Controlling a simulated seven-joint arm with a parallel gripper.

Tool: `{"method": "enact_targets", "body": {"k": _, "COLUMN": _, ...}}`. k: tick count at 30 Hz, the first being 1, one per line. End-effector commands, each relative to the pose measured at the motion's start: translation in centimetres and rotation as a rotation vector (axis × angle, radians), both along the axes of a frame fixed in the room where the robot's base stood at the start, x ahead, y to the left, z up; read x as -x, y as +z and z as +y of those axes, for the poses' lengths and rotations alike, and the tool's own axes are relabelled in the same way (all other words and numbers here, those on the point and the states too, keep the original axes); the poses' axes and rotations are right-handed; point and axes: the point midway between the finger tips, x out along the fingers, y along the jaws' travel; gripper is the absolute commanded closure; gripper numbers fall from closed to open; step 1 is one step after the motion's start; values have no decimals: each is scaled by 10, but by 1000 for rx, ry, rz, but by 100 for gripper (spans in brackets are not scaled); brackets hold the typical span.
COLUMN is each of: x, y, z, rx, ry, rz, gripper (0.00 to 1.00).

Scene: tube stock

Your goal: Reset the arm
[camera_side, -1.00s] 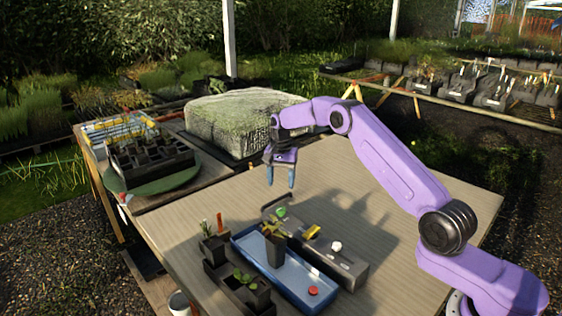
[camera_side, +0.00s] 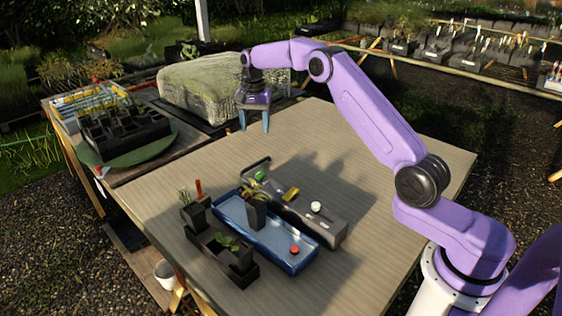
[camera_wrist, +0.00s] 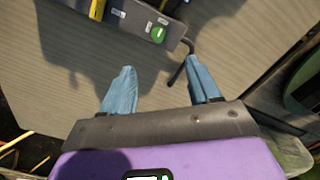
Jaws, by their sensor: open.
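My gripper (camera_side: 255,122) hangs above the wooden table (camera_side: 385,145), over its far part, behind the grey box with knobs. Its two blue fingers point down, stand apart and hold nothing. In the wrist view the fingers of my gripper (camera_wrist: 163,88) are spread, with bare table between them. The grey box (camera_side: 327,227) carries a green knob (camera_side: 260,175), a yellow piece (camera_side: 291,194) and a white knob (camera_side: 316,207). The green knob also shows at the top of the wrist view (camera_wrist: 158,34).
A blue tray (camera_side: 285,240) holds a potted plant (camera_side: 256,212) and a red knob (camera_side: 294,250). A black tray with plants (camera_side: 240,272) stands left of it. A round green mat (camera_side: 140,152) bears a black pot tray (camera_side: 125,138). A mossy block (camera_side: 215,85) lies behind. The table's right side is clear.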

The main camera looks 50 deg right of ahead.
Motion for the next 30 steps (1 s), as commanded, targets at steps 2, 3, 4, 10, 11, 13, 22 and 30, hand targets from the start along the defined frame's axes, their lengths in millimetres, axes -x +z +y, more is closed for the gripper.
{"method": "enact_targets", "body": {"k": 2, "x": 6, "y": 9, "z": 20, "rx": 0, "ry": 73, "rz": -2, "gripper": 39}}
{"method": "enact_targets", "body": {"k": 3, "x": 10, "y": 14, "z": 32, "rx": 1, "ry": 117, "rz": -3, "gripper": 39}}
{"method": "enact_targets", "body": {"k": 4, "x": 14, "y": 17, "z": 41, "rx": 0, "ry": 156, "rz": -4, "gripper": 39}}
{"method": "enact_targets", "body": {"k": 10, "x": 54, "y": 40, "z": 100, "rx": 0, "ry": 418, "rz": -7, "gripper": 39}}
{"method": "enact_targets", "body": {"k": 11, "x": 62, "y": 42, "z": 107, "rx": 0, "ry": 457, "rz": -8, "gripper": 39}}
{"method": "enact_targets", "body": {"k": 13, "x": 80, "y": 49, "z": 124, "rx": 1, "ry": 549, "rz": -10, "gripper": 39}}
{"method": "enact_targets", "body": {"k": 22, "x": 179, "y": 67, "z": 176, "rx": 0, "ry": 941, "rz": -17, "gripper": 39}}
{"method": "enact_targets", "body": {"k": 30, "x": 281, "y": 72, "z": 189, "rx": -1, "ry": 1293, "rz": -23, "gripper": 39}}
